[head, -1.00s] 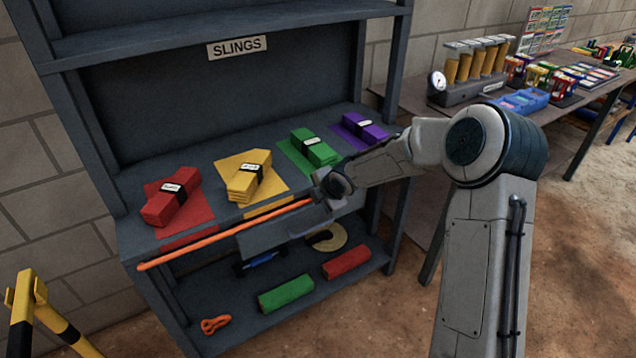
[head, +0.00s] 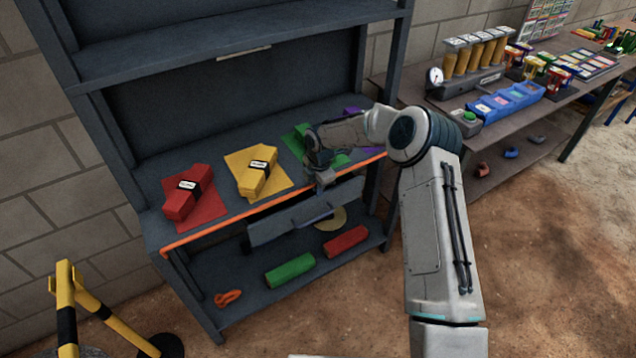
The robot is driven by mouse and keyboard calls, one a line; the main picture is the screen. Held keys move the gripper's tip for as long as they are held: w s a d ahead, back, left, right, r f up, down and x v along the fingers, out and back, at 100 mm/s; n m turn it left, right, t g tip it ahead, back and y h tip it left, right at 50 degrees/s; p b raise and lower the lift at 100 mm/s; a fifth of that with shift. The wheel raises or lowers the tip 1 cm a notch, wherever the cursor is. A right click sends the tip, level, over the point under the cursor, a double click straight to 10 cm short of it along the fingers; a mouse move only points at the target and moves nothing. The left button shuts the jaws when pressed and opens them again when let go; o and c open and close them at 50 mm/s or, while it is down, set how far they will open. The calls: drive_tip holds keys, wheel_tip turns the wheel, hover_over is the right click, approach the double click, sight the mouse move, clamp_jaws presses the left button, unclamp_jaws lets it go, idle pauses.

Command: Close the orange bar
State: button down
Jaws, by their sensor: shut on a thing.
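The orange bar (head: 240,217) is a long thin rod along the front edge of the shelf deck that holds the slings. Its left end is at the deck's left front corner, and its right end shows past my arm near the right post. My gripper (head: 324,181) is at the bar, right of its middle, and hides a short stretch of it. The gripper is shut on the bar, though the fingertips are small and partly hidden by the wrist.
Red (head: 188,193), yellow (head: 258,178) and green (head: 301,138) folded slings lie on the deck behind the bar. A grey panel (head: 285,222) is below the deck. A yellow-black barrier (head: 66,300) stands at the front left. A workbench (head: 520,115) is at the right.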

drive_tip(key=shift+w+a+g+h, duration=0.2)
drive_tip(key=shift+g+h, duration=0.2)
drive_tip(key=shift+g, duration=0.15)
drive_tip(key=shift+w+a+g+h, duration=0.1)
drive_tip(key=shift+w+g+h, duration=0.05)
drive_tip(key=shift+g+h, duration=0.35)
drive_tip(key=shift+g, duration=0.35)
drive_tip(key=shift+d, duration=0.1)
drive_tip(key=c, duration=1.5)
unclamp_jaws()
drive_tip(key=shift+r, duration=0.15)
drive_tip(key=p+v, duration=0.2)
drive_tip(key=v, duration=0.5)
drive_tip(key=shift+w+r+p, duration=0.15)
drive_tip(key=shift+r+p, duration=0.15)
